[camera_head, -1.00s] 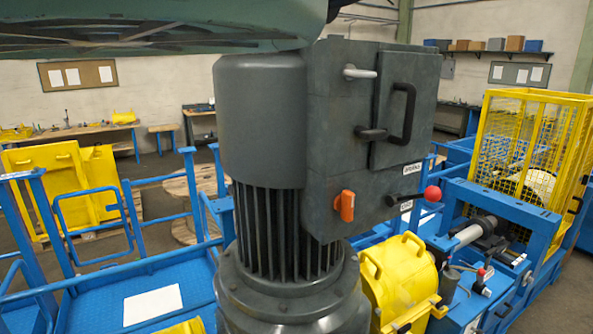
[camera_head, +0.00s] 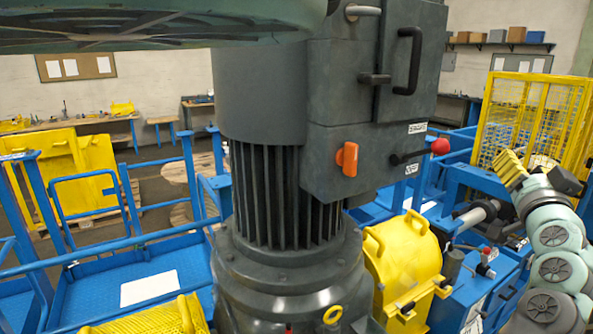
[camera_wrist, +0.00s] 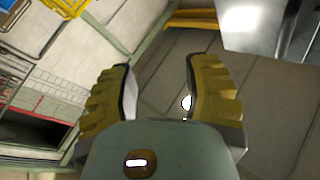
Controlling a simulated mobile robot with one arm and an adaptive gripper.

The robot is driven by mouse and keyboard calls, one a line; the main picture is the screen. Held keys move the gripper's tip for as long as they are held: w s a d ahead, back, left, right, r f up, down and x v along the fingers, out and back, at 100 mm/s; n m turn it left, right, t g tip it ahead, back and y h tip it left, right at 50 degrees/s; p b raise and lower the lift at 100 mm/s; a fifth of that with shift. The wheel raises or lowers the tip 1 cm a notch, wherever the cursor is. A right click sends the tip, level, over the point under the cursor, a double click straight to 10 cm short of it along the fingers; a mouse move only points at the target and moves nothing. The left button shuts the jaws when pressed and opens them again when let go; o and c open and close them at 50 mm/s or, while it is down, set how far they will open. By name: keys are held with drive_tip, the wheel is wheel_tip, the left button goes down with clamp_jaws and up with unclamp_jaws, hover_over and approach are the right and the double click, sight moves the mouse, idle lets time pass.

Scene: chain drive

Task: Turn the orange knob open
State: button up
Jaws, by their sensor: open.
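The orange knob (camera_head: 347,159) sits on the front of the dark grey control box (camera_head: 325,140) on the motor. Its grip looks upright. My gripper (camera_head: 520,163) is at the right of the head view, well apart from the knob, in front of the yellow cage. In the wrist view my gripper (camera_wrist: 158,78) is open, with two yellow ribbed fingers spread and nothing between them. The knob does not show in the wrist view, which faces the floor and a wall.
A black lever with a red ball (camera_head: 440,146) sticks out right of the knob. A black door handle (camera_head: 407,60) is above it. A yellow guard (camera_head: 408,255) and blue machine frame stand below and right. A large green disc (camera_head: 150,25) hangs at upper left.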

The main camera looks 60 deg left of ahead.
drive_tip(key=s+a+n+g+y+b, duration=0.2)
drive_tip(key=s+a+n+g+y, duration=0.4)
drive_tip(key=s+a+n+g, duration=0.3)
drive_tip(key=n+g+b, duration=0.1)
drive_tip(key=n+g, duration=0.4)
drive_tip(key=g, duration=0.2)
approach(355, 147)
drive_tip(key=shift+h, duration=0.3)
drive_tip(key=a+p, duration=0.4)
drive_tip(key=p, duration=0.1)
drive_tip(key=a+p, duration=0.5)
drive_tip(key=shift+w+a+r, duration=0.1)
drive_tip(key=shift+w+r, duration=0.1)
drive_tip(key=shift+w+a+f+p, duration=0.15)
drive_tip(key=shift+a+p, duration=0.65)
drive_tip(key=shift+a, duration=0.2)
clamp_jaws()
